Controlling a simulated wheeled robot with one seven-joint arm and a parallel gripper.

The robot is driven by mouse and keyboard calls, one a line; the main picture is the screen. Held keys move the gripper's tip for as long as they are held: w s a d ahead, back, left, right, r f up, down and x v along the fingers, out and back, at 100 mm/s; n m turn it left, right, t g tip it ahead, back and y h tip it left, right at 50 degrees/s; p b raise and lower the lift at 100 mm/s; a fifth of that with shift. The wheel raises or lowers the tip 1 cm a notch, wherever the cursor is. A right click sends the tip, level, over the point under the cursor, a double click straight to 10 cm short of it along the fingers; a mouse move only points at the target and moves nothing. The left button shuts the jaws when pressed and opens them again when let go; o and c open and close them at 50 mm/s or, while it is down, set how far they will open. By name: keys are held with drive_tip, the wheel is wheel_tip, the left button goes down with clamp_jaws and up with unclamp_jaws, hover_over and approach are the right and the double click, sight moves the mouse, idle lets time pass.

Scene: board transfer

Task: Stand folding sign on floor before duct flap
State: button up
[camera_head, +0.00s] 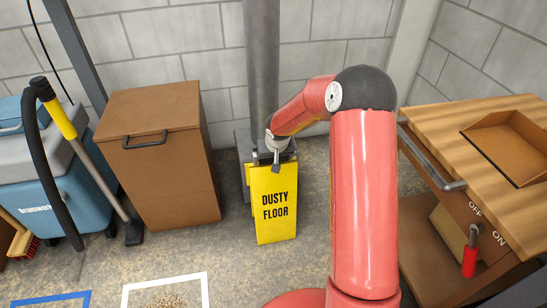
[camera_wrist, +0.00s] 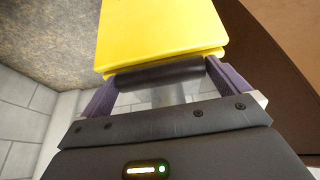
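The yellow folding sign (camera_head: 276,204) reads "DUSTY FLOOR" and is upright in front of the grey duct pipe (camera_head: 262,60). My gripper (camera_head: 277,150) is at the sign's top. In the wrist view, the purple fingers of my gripper (camera_wrist: 160,90) sit at both ends of a dark bar (camera_wrist: 158,76) along the yellow sign's edge (camera_wrist: 160,35), and seem closed on it. The sign's lower edge is at or just above the floor; I cannot tell whether it touches. A grey fitting (camera_head: 243,143) at the duct's base is mostly hidden behind the sign, so the flap is not clear.
A brown cabinet (camera_head: 160,165) stands left of the sign, with a blue vacuum (camera_head: 85,190) beyond it. A wooden workbench (camera_head: 440,115) with a brown tray (camera_head: 510,150) is at right. A white-outlined square (camera_head: 205,290) with debris lies in front. Floor around the sign's front is bare.

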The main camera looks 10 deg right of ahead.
drive_tip(key=shift+r, duration=0.25)
drive_tip(key=s+r+h+p, duration=0.1)
drive_tip(key=s+r, duration=0.4)
drive_tip(key=r, duration=0.4)
drive_tip(key=s+r, duration=0.6)
drive_tip(key=r, duration=0.3)
drive_tip(key=s+r, duration=0.4)
drive_tip(key=s, duration=0.9)
drive_tip(key=s+r+t+y, duration=0.1)
drive_tip(key=s+r, duration=0.3)
drive_tip(key=s, duration=0.9)
drive_tip(key=shift+s, duration=0.2)
